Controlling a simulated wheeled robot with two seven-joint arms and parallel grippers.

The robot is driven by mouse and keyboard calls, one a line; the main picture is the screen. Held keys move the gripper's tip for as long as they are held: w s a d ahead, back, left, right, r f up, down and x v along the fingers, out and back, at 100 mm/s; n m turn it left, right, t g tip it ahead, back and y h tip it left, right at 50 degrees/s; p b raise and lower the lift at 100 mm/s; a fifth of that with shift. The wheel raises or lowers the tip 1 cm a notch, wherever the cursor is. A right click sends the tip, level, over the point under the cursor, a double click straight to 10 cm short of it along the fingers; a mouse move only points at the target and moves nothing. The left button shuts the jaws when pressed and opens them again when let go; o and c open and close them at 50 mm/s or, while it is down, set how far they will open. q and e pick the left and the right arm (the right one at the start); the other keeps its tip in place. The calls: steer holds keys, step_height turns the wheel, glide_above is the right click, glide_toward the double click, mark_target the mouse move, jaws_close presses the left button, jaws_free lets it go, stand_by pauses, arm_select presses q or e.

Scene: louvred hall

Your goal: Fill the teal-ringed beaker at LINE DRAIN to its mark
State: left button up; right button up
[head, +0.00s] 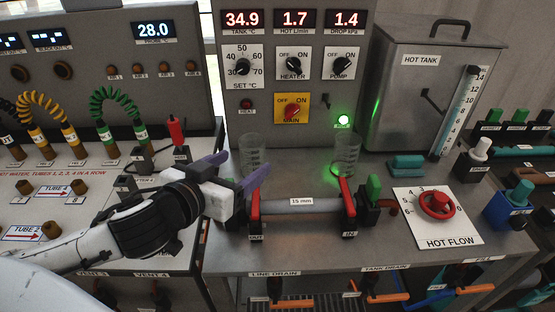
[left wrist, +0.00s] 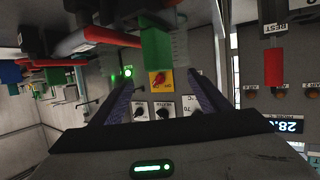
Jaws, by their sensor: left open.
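My left gripper (head: 240,174) is open and empty, its purple fingers above the bench beside the left red handle (head: 254,204), marked OUT. In the left wrist view its fingers (left wrist: 160,100) stand apart, with a green block (left wrist: 156,50) and the red MAIN switch (left wrist: 158,80) seen beyond them. The LINE DRAIN label (head: 273,274) is on the bench's front edge, with an orange-handled valve (head: 272,302) below it. I cannot make out a teal-ringed beaker there. The red HOT FLOW knob (head: 437,203) is at right. My right gripper is not in view.
A 15 mm pipe (head: 300,206) runs between the OUT handle and the red IN handle (head: 345,196). Two clear cylinders (head: 254,153) (head: 347,152) stand behind it. The steel hot tank (head: 415,90) is at back right. TANK DRAIN (head: 385,268) has another orange handle.

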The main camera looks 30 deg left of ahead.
mark_target(246, 148)
arm_select(q)
steer(key=shift+a+f+n+y, duration=0.25)
steer(key=shift+a+y, duration=0.25)
steer(key=shift+a, duration=0.35)
steer(key=b+x, duration=0.2)
steer(key=x, duration=0.1)
steer(key=b+x, duration=0.1)
steer(key=b, duration=0.1)
steer(key=shift+w+a, duration=0.3)
steer(key=x, duration=0.2)
steer(key=a+x, duration=0.1)
steer(key=x, duration=0.1)
steer(key=shift+w+p, duration=0.35)
steer(key=shift+w+f, duration=0.25)
steer(key=shift+w, duration=0.25)
steer(key=c, duration=1.4)
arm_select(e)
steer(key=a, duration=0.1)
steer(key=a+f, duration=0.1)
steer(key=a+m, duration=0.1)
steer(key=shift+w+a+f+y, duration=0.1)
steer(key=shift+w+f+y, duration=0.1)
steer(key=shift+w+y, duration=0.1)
arm_select(q)
steer(key=shift+r, duration=0.1)
steer(key=shift+c, duration=0.2)
